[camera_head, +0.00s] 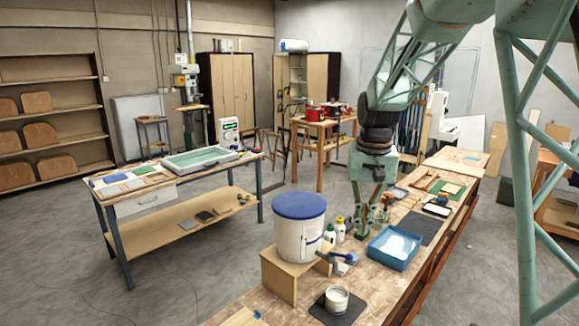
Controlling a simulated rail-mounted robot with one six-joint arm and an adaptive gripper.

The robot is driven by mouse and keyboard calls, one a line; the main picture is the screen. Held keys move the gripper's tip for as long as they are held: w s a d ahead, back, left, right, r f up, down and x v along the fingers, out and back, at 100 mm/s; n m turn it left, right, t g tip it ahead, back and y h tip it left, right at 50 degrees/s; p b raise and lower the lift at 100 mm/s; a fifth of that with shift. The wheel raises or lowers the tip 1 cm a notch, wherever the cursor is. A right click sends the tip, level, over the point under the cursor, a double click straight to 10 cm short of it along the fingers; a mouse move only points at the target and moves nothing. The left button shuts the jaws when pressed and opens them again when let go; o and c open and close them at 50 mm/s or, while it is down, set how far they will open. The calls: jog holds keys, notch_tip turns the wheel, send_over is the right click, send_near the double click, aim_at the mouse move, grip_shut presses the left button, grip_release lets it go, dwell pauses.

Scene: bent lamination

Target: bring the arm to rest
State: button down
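My arm comes down from the top right, and my gripper (368,212) hangs pointing down over the long workbench (262,303). Its two pale green fingers stand apart with a gap between them, and I see nothing held in it. The fingertips are close to small clear items on the bench; I cannot tell whether they touch. The blue tray (394,247) is just to the right of the fingers, and small bottles (335,230) stand just to the left.
A white bucket with a blue lid (299,228) stands on a wooden stand. A white pot (337,299) sits on a dark mat in front. Tools and a dark mat (419,228) lie farther right. A second table (170,225) stands left, with open floor between.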

jog(key=s+r+n+t+b, duration=0.1)
jog(key=s+r+b, duration=0.25)
jog(key=s, duration=0.75)
jog(key=s+r+b, duration=0.2)
jog(key=s+r, duration=0.2)
jog(key=s, duration=0.8)
jog(key=s+f+t+b, duration=0.1)
jog(key=s+f+b, duration=0.2)
jog(key=s, duration=0.9)
jog(key=s+f+n+t+b, duration=0.1)
jog(key=s+f+b, duration=0.2)
jog(key=s, duration=0.9)
jog(key=shift+s+f+b, duration=0.25)
jog(key=shift+f+b, duration=0.1)
jog(key=shift+f, duration=0.2)
